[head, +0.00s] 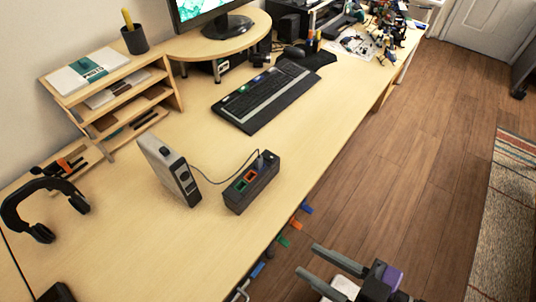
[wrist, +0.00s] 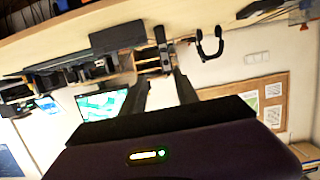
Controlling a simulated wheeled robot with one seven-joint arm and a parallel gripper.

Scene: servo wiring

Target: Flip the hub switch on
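The hub is a dark, long box (head: 236,197) on the desk, with an orange and a green port on top and a dark plug at its far end. A thin cable (head: 207,180) runs from the plug to an upright grey box (head: 168,170) to its left. I cannot make out the position of any switch on the hub. My gripper (head: 308,260) is open and empty, off the desk's front edge, below and right of the hub. In the wrist view, its two fingers (wrist: 163,92) stand apart with nothing between them; the picture is upside down.
A keyboard (head: 266,95) lies behind the hub. A wooden shelf (head: 110,90) and headphones (head: 42,205) are at the left. Coloured clips (head: 295,223) hang along the desk's front edge, between my gripper and the hub. The desk in front of the grey box is clear.

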